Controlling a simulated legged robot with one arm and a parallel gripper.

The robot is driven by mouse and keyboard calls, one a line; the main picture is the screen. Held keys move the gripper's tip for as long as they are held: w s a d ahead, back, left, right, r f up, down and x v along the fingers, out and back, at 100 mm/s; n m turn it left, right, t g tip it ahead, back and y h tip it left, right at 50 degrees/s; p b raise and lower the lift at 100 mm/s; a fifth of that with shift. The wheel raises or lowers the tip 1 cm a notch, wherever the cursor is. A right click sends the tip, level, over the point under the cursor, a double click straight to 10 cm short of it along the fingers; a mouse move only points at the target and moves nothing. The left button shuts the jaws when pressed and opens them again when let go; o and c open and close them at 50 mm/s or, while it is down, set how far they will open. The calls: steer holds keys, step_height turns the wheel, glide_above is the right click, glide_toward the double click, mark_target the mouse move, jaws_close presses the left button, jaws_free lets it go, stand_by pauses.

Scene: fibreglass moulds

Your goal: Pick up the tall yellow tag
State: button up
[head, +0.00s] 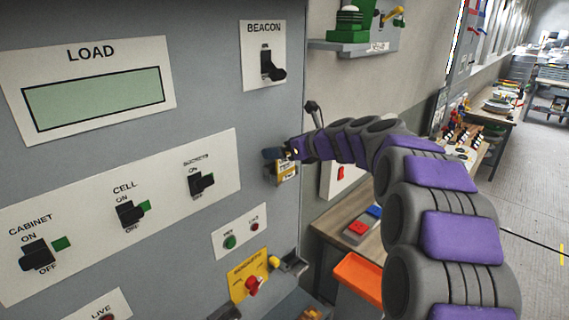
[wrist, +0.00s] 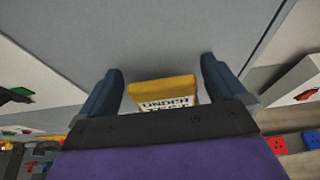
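The yellow tag (head: 287,171) with a white printed area hangs at the right part of the grey panel front in the head view, just below my gripper (head: 280,153). In the wrist view, the tag (wrist: 162,92) shows its yellow top edge and black lettering, partly cut off by the gripper body. My gripper (wrist: 161,68) is open, with one dark blue finger on each side of the tag and a gap on both sides. The lower part of the tag is hidden in the wrist view.
The grey panel (head: 205,110) carries several switches, including the beacon switch (head: 269,66) above the tag. A yellow plate with a red knob (head: 252,285) is below. To the right are a wooden bench (head: 345,214) and an orange tray (head: 358,277).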

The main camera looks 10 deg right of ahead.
steer(key=shift+d, duration=0.1)
steer(key=c, duration=0.9)
steer(key=shift+o, duration=0.2)
